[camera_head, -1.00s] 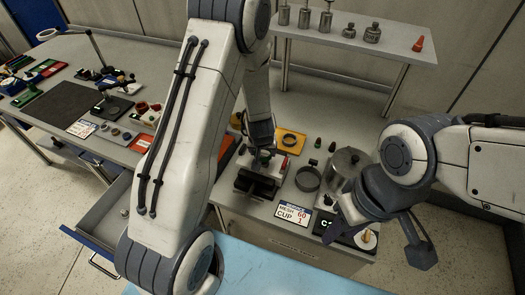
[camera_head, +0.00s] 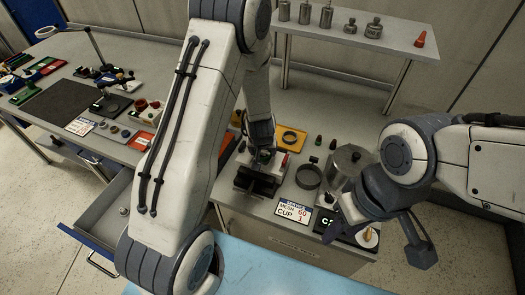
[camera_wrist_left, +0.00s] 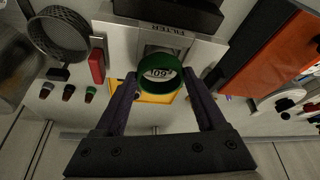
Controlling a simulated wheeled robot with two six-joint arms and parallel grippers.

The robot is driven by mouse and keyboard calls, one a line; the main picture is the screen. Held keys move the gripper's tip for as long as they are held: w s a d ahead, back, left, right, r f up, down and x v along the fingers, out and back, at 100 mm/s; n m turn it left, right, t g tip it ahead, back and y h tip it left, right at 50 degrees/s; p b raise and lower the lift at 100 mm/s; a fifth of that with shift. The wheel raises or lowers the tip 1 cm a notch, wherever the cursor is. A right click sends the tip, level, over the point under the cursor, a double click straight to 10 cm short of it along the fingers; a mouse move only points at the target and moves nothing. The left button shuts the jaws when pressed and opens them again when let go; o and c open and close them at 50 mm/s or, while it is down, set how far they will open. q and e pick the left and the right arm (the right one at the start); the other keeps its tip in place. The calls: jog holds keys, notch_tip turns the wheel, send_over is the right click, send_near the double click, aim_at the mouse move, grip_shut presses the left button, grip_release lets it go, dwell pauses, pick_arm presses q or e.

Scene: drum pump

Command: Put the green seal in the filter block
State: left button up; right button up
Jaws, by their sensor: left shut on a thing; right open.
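The green seal (camera_wrist_left: 160,78) is a ring with a pale marking seen through it. My left gripper (camera_wrist_left: 162,88) is shut on it, one finger on each side. In the head view my left gripper (camera_head: 263,152) is over the filter block (camera_head: 256,182). In the wrist view the filter block (camera_wrist_left: 165,38), a grey piece with a FILTER label, lies just beyond the seal. The seal overlaps its near edge; I cannot tell whether they touch. My right gripper (camera_head: 350,208) is open at the right, near a steel pot, its fingers partly hidden.
A mesh ring (camera_head: 308,177) and a steel pot (camera_head: 350,162) stand right of the block. A red piece (camera_wrist_left: 97,66) and several small stoppers are close by.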

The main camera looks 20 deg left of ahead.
pick_arm(q)
jog(key=shift+f+b, duration=0.5)
jog(key=shift+f, duration=0.3)
dwell(1.1)
dwell(0.3)
jog(key=o, duration=1.3)
notch_tip(320, 180, up, 8)
jog(key=p, duration=0.8)
